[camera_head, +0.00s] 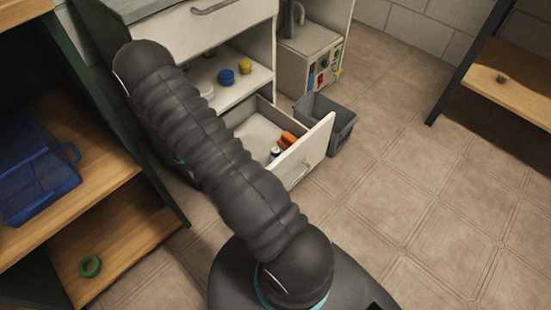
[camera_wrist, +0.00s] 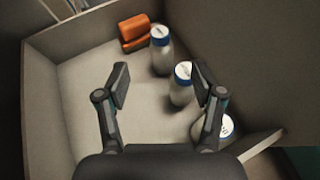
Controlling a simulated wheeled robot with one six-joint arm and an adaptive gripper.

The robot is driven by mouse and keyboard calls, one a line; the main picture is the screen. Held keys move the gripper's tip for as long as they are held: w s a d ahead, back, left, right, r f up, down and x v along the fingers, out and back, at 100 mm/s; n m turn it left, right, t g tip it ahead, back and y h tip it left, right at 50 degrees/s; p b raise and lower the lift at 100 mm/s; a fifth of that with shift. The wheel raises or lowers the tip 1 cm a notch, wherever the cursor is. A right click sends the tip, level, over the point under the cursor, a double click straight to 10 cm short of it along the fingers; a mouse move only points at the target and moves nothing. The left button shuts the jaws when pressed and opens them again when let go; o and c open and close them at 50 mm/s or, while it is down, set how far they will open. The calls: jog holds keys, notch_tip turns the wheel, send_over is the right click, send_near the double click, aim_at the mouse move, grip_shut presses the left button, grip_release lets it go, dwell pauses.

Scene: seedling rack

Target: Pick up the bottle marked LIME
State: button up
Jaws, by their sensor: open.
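Three pale bottles with blue and white tops stand in an open drawer, in a row along its right side in the wrist view: a far bottle (camera_wrist: 162,56), a middle bottle (camera_wrist: 181,90) and a near bottle (camera_wrist: 222,128). The marks on their tops are too small to read, so I cannot tell which is LIME. My gripper (camera_wrist: 161,80) is open and empty over the drawer. Its right finger covers part of the middle and near bottles. In the head view my arm hides my gripper and much of the drawer (camera_head: 312,152).
An orange object (camera_wrist: 133,33) lies at the drawer's far end. The drawer walls (camera_wrist: 255,75) rise close beside the bottles. A grey bin (camera_head: 340,120) stands beside the drawer.

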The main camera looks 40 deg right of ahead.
aim_at(274, 150)
jog(key=shift+n, duration=0.4)
jog(key=x, duration=1)
jog(key=f+x, duration=0.1)
jog(key=x, duration=0.4)
jog(key=shift+w+a, duration=0.1)
jog(key=shift+a, duration=0.15)
jog(key=shift+c, duration=0.3)
grip_shut()
